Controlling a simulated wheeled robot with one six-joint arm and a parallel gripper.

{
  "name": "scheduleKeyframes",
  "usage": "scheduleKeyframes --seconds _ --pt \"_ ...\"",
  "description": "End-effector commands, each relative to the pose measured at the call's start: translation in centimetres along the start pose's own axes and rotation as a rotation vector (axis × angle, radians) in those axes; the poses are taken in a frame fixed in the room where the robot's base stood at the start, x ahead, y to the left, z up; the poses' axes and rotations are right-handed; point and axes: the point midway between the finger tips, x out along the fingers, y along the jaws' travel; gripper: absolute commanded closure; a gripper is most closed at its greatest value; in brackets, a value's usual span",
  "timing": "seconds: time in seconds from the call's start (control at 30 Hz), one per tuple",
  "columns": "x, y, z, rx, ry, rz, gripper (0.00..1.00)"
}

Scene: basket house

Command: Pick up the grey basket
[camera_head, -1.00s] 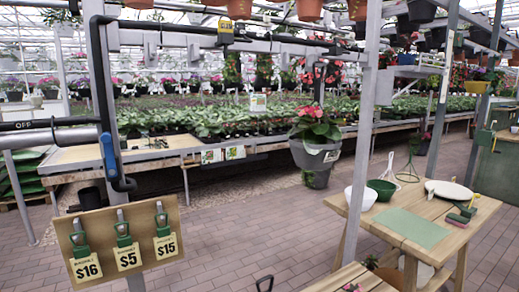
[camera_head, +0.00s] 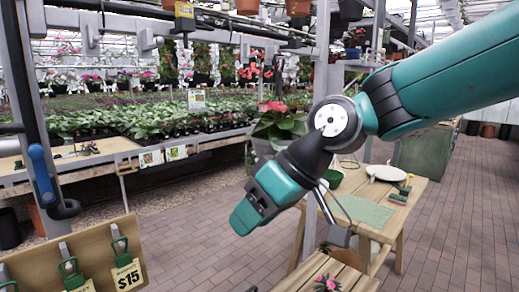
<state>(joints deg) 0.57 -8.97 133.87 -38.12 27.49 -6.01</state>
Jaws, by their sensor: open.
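The grey basket (camera_head: 264,148) hangs in front of the plant benches, left of the centre post. It holds a plant with green leaves and red flowers. My arm covers most of its lower part. My arm comes in from the upper right and bends down in front of the basket. My gripper (camera_head: 338,228) is at the lower end of the arm, nearer to me than the basket and apart from it, below and to its right. The gripper is open, with nothing seen between its fingers.
A wooden table (camera_head: 408,208) with a green mat (camera_head: 362,211) and a white plate (camera_head: 385,173) stands at right. A price board (camera_head: 88,262) is at lower left. A metal post (camera_head: 322,60) rises behind my arm. The brick floor is open between board and table.

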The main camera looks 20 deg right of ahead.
Motion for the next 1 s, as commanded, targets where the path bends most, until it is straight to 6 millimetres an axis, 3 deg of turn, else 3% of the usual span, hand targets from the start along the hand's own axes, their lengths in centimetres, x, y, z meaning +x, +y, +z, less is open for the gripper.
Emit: scheduleKeyframes --seconds 0.03,0.1,0.2,0.3,0.4,0.5,0.6,1.0 --pt "-1.2 3.7 -3.7 0.009 0.130 0.028 0.53" --pt "-3.8 8.5 -8.2 -0.011 0.322 0.071 0.53" --pt "-9.0 15.4 -12.5 -0.049 0.568 0.157 0.53" --pt "-14.5 21.0 -14.3 -0.091 0.762 0.252 0.53" --pt "-19.0 24.6 -14.5 -0.126 0.891 0.329 0.53" --pt "-21.5 26.4 -14.5 -0.147 0.959 0.372 0.53" --pt "-22.0 27.0 -15.4 -0.155 0.982 0.383 0.53" --pt "-17.8 29.1 -22.7 -0.153 0.978 0.381 0.53"
